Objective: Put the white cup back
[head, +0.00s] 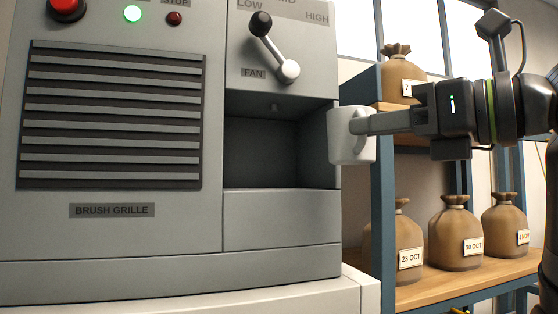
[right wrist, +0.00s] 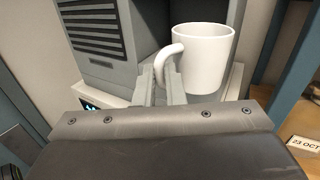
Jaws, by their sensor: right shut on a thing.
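The white cup (head: 346,146) is upright in the air at the right edge of the grey machine, in front of the blue shelf post. My right gripper (head: 362,126) comes in from the right and is shut on the cup's handle. In the right wrist view the cup (right wrist: 205,58) stands just beyond the fingertips (right wrist: 170,80), with its handle between them. The machine's open recess (head: 262,150) is to the left of the cup and looks empty. My left gripper is not in view.
To the right, a shelf (head: 470,277) holds several tied sacks with date labels. The blue post (head: 383,200) stands close behind the cup.

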